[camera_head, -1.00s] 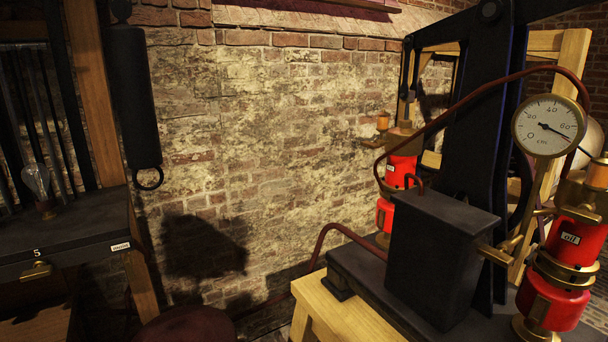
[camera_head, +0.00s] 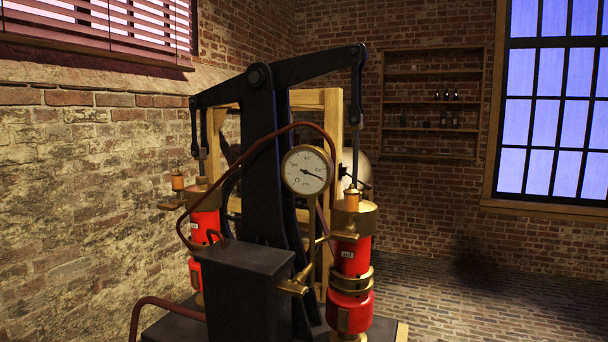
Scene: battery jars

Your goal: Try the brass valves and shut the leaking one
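A black pump frame with a rocking beam (camera_head: 300,68) stands in the middle of the head view. A red cylinder with brass bands (camera_head: 352,262) stands at its right and another red cylinder (camera_head: 205,228) at its left. A brass fitting (camera_head: 293,287), perhaps a valve, sticks out to the right of the black box (camera_head: 245,275). A brass piece (camera_head: 175,204) sits by the left cylinder. A round white gauge (camera_head: 306,171) with a dark needle pointing right is above the box. No leak can be made out. Neither gripper shows.
A dark red hose (camera_head: 262,146) arches over the frame, and another (camera_head: 150,302) runs low at the left. A brick wall (camera_head: 95,200) stands at left. The brick floor (camera_head: 480,300) at right looks clear. A wall shelf (camera_head: 432,100) holds small bottles beside a window (camera_head: 555,120).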

